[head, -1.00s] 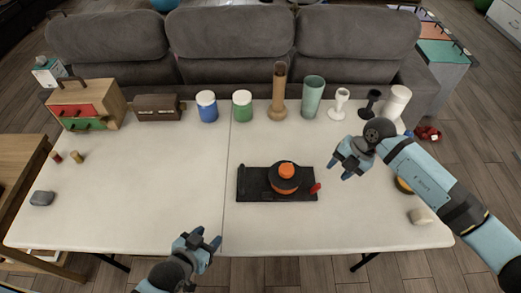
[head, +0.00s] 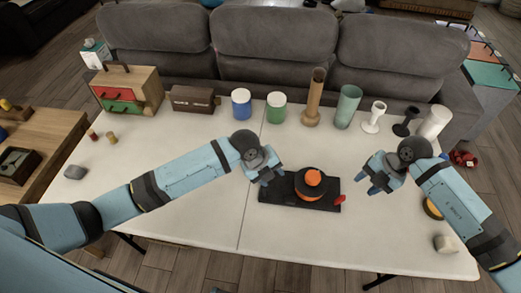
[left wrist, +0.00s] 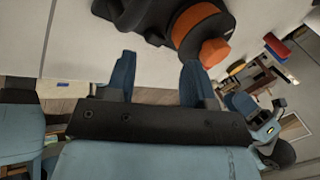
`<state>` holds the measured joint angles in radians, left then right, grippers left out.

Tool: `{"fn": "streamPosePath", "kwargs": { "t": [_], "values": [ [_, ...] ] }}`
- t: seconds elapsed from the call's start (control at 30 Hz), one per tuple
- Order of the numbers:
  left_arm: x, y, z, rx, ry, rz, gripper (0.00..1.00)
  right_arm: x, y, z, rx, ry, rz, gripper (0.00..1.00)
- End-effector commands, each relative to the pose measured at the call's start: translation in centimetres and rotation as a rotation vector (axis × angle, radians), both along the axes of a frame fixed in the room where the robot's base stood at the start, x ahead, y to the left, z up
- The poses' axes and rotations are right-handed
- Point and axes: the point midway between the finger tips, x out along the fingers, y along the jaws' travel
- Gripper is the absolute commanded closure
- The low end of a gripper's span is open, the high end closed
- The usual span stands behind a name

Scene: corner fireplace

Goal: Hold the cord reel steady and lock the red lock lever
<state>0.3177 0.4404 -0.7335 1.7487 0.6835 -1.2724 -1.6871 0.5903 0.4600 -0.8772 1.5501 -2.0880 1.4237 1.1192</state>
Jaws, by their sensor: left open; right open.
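The cord reel (head: 311,184) is black and orange with an orange top knob, mounted on a black base plate (head: 271,196) on the white table. The red lock lever (head: 340,199) sticks up at the right end of the plate. My left gripper (head: 266,178) is open, at the left end of the plate, apart from the reel. In the left wrist view the reel (left wrist: 188,25) shows just beyond its open fingers (left wrist: 156,78); the lever is not clear there. My right gripper (head: 368,180) is open and empty, to the right of the lever and apart from it.
Along the table's back stand a wooden drawer box (head: 127,90), a brown box (head: 193,99), a blue jar (head: 241,103), a green jar (head: 276,107), a tall brown vase (head: 314,98), a green cup (head: 347,106) and goblets. The front middle is clear.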

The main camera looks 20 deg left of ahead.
Motion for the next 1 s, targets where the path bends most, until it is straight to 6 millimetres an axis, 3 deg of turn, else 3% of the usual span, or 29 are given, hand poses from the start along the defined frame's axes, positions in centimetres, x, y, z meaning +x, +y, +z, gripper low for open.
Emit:
{"fn": "streamPosePath", "kwargs": {
  "t": [0.03,0.2,0.47,0.67,1.0],
  "values": [
    [1.1,0.8,0.9,0.052,-0.009,-0.088,0.52,0.0,0.0,0.0,0.0,0.0,0.0,0.57],
    [2.9,2.9,3.0,0.181,-0.002,-0.353,0.52,0.0,0.0,0.0,0.0,0.0,0.0,0.57],
    [3.7,4.3,4.2,0.251,0.015,-0.521,0.52,0.0,0.0,0.0,0.0,0.0,0.0,0.57],
    [3.7,3.9,1.9,0.251,0.019,-0.526,0.52,0.0,0.0,0.0,0.0,0.0,0.0,0.57],
    [3.9,2.5,-4.6,0.25,0.017,-0.524,0.52,0.0,0.0,0.0,0.0,0.0,0.0,0.57]
  ]
}}
